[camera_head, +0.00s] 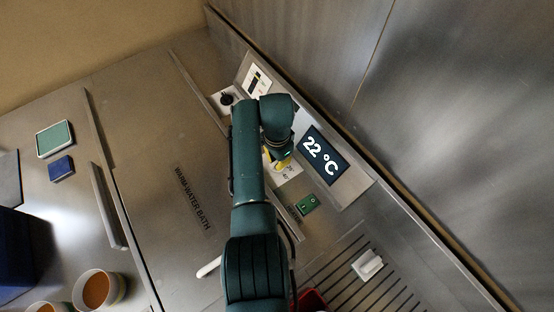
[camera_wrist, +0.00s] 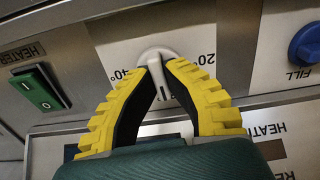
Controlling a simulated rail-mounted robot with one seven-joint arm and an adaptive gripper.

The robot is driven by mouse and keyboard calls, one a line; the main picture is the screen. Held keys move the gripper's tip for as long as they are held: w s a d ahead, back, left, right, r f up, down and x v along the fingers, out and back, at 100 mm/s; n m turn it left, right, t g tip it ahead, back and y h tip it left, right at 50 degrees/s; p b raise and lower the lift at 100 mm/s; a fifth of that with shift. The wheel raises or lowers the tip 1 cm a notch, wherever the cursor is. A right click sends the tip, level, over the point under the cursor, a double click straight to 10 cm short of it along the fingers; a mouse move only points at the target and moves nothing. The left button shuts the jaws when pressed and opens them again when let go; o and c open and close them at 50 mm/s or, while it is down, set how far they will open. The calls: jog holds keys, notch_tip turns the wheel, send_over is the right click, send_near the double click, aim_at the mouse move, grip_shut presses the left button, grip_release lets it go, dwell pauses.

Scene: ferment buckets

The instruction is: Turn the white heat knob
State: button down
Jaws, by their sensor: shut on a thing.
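The white heat knob (camera_wrist: 155,54) is on the steel front panel in the wrist view, on a plate with 20° to its right and 40° to its left. My gripper (camera_wrist: 159,76) has its yellow-ribbed fingers on both sides of the knob's grip bar and is shut on it. The fingers hide part of the bar. In the head view my gripper (camera_head: 279,161) reaches the control panel, and my arm hides the knob there. The display (camera_head: 324,155) reads 22 °C.
A green heater switch (camera_wrist: 40,88) is left of the knob and a blue FILL knob (camera_wrist: 306,44) is right of it. In the head view, a white block (camera_head: 367,264) lies on a slotted drain, and brown-filled cups (camera_head: 97,290) stand at lower left.

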jog(key=m, duration=0.4)
jog(key=shift+f+m, duration=0.15)
jog(key=shift+m, duration=2.65)
jog(key=c, duration=1.1)
grip_release()
notch_tip(320, 180, up, 12)
jog(key=shift+r, duration=0.1)
